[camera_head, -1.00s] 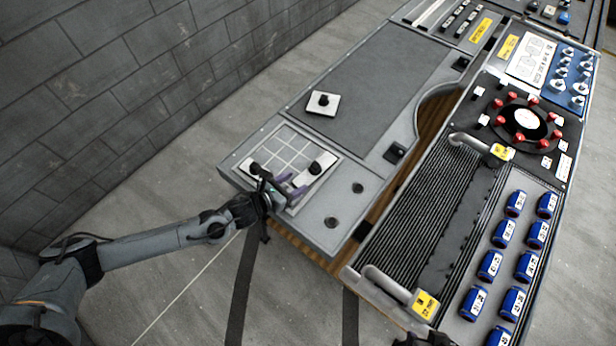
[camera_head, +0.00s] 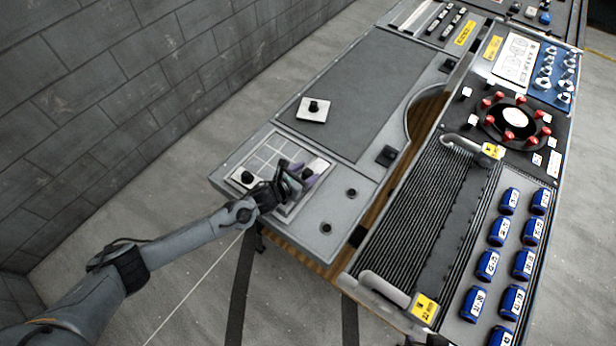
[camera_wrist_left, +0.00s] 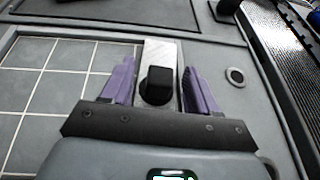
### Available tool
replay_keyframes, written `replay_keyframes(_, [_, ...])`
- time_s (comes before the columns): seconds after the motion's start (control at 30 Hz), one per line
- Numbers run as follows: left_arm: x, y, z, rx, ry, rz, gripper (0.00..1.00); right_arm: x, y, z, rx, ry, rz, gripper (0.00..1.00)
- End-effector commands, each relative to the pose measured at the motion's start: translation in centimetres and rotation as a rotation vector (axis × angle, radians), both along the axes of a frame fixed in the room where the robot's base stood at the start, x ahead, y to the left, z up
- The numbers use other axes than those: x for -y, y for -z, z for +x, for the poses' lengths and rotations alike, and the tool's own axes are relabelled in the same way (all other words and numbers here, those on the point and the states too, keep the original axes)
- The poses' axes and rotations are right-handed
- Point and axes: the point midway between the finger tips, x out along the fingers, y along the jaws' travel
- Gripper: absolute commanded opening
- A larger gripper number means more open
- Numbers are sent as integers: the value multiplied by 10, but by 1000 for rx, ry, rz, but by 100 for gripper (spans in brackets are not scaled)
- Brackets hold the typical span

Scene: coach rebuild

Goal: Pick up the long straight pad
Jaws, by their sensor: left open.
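A gap shows between the fingers and the knob. In the head view my left gripper (camera_head: 302,176) hides most of the pad. My right gripper is not recognisable in view.
A second light pad with a black knob (camera_head: 244,178) lies at the grid's left edge. A square plate with a knob (camera_head: 313,109) sits on the dark grey mat (camera_head: 362,85). To the right are a ribbed panel with handles (camera_head: 410,225) and several blue cylinders (camera_head: 488,265).

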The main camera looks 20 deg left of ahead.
Motion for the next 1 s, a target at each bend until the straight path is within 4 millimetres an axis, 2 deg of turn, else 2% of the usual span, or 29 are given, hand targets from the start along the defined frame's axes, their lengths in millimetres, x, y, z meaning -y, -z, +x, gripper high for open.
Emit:
replay_keyframes(0.13, [4,5,9,-1,1,0,60,0,2,0,-1,0,-1,43])
replay_keyframes(0.4, [4,5,10,-1,2,0,60,2,2,0,-1,-5,-9,43])
replay_keyframes(0.8, [4,5,10,-1,1,1,2,3,3,0,-1,-7,-12,43])
replay_keyframes(1.0, [4,5,10,-1,1,1,2,2,2,0,-2,-4,-8,43])
